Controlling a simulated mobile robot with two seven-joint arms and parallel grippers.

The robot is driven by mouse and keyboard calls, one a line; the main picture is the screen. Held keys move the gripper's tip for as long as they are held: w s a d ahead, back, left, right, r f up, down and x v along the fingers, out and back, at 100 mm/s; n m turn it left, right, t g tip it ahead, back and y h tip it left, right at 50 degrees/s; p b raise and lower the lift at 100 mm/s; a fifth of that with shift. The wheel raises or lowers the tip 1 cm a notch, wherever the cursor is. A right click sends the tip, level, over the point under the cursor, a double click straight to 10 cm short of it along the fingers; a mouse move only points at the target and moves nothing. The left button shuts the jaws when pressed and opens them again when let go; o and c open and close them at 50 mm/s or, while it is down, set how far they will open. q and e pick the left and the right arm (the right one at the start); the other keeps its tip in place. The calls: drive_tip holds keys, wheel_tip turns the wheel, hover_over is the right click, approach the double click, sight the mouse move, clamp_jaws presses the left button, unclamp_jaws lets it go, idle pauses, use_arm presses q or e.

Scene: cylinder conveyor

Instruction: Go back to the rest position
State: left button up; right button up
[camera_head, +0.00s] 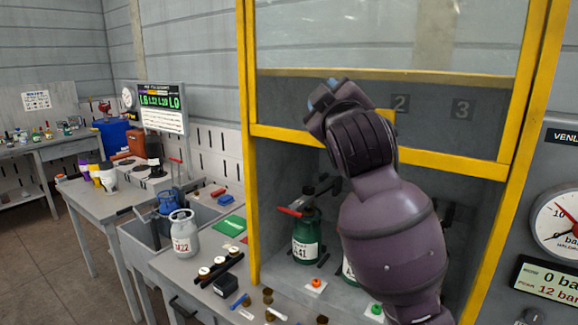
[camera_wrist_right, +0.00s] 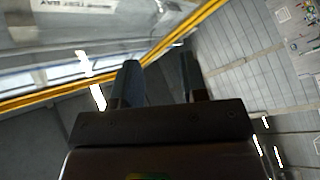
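My right arm rises from the lower right in the head view, in front of the yellow-framed cabinet (camera_head: 252,130). My right gripper (camera_head: 322,98) is up at the height of the cabinet's yellow crossbar, pointing up and left, well above the bench. In the right wrist view the two dark fingers of the right gripper (camera_wrist_right: 160,80) stand apart with nothing between them. My left gripper is not in view. A green cylinder (camera_head: 306,240) marked A41 stands inside the cabinet. A second cylinder beside it is mostly hidden behind my arm.
A white cylinder (camera_head: 184,234) stands on the bench to the left, by a grey sink (camera_head: 140,235). Small fittings lie along the bench front. A pressure gauge (camera_head: 560,226) and display (camera_head: 547,281) are at the right. Floor (camera_head: 40,270) shows at the left.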

drive_tip(key=s+d+f+m+g, duration=0.15)
drive_tip(key=d+f, duration=0.25)
drive_tip(key=f, duration=0.7)
drive_tip(key=s+d+f+m, duration=0.1)
drive_tip(key=d+f+m, duration=0.2)
drive_tip(key=f, duration=0.8)
drive_tip(key=s+d+f+m, duration=0.1)
drive_tip(key=d+f+m, duration=0.25)
drive_tip(key=f, duration=0.85)
drive_tip(key=s+d+f+m+g+h, duration=0.1)
drive_tip(key=s+d+f+g, duration=0.2)
drive_tip(key=s+f, duration=1)
drive_tip(key=s+d+f+m+g+h, duration=0.1)
drive_tip(key=s+d+f+g, duration=0.3)
drive_tip(key=s+f, duration=1)
drive_tip(key=d+f+b, duration=0.1)
drive_tip(key=d, duration=0.2)
drive_tip(key=shift+d+f+h, duration=0.15)
drive_tip(key=shift+f+h, duration=0.15)
drive_tip(key=shift+h, duration=0.1)
